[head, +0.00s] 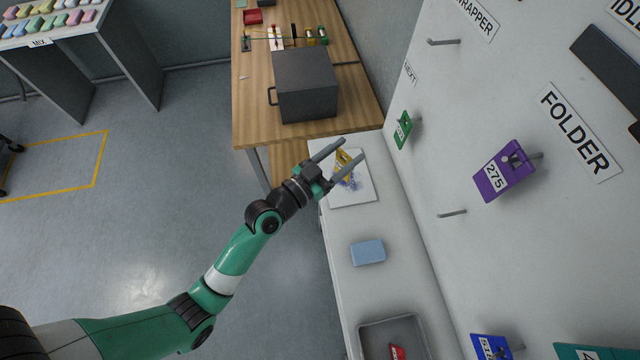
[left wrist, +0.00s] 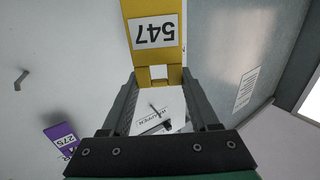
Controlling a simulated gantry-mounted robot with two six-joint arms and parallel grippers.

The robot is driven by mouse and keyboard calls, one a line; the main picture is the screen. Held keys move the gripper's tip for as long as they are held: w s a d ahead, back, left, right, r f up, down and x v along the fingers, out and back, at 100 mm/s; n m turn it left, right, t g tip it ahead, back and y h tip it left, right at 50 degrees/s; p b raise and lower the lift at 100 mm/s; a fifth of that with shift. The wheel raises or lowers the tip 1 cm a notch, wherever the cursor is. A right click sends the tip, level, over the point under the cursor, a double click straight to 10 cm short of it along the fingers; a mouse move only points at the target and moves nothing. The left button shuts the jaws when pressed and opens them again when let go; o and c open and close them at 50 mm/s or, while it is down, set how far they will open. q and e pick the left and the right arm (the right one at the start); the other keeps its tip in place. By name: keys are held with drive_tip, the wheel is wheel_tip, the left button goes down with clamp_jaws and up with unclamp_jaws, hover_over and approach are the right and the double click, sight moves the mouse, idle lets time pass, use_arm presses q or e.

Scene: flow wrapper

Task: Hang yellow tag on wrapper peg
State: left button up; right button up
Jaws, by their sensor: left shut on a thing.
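The yellow tag, numbered 547, shows large and upside down in the left wrist view (left wrist: 157,52). My left gripper (left wrist: 159,76) is shut on the tag's narrow end. In the head view the left gripper (head: 353,149) is over the white board on the counter, with the yellow tag (head: 343,159) partly hidden between its fingers. The wrapper peg (head: 444,42) sticks out bare below the WRAPPER label (head: 477,16), up and right of the gripper. The WRAPPER label also shows between the fingers in the left wrist view (left wrist: 152,117). My right gripper is not in view.
A green tag (head: 403,130) and a purple 275 tag (head: 503,170) hang on other wall pegs. Another peg (head: 452,213) is bare. A blue block (head: 368,252) and a grey tray (head: 362,340) are on the counter. A dark box (head: 305,85) stands on the wooden table.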

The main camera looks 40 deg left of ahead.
use_arm(q)
drive_tip(key=w+a+r+m+h+p, duration=0.1)
drive_tip(key=w+r, duration=0.3)
drive_tip(key=r, duration=0.8)
drive_tip(key=w+a+r+m+g+h+p, duration=0.1)
drive_tip(key=w+r+m+h+p, duration=0.1)
drive_tip(key=r, duration=1)
drive_tip(key=w+h+p, duration=0.1)
drive_tip(key=w+h, duration=0.1)
drive_tip(key=w, duration=0.1)
drive_tip(key=shift+p, duration=0.3)
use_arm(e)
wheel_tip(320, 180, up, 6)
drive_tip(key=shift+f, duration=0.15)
use_arm(q)
drive_tip(key=shift+f, duration=0.1)
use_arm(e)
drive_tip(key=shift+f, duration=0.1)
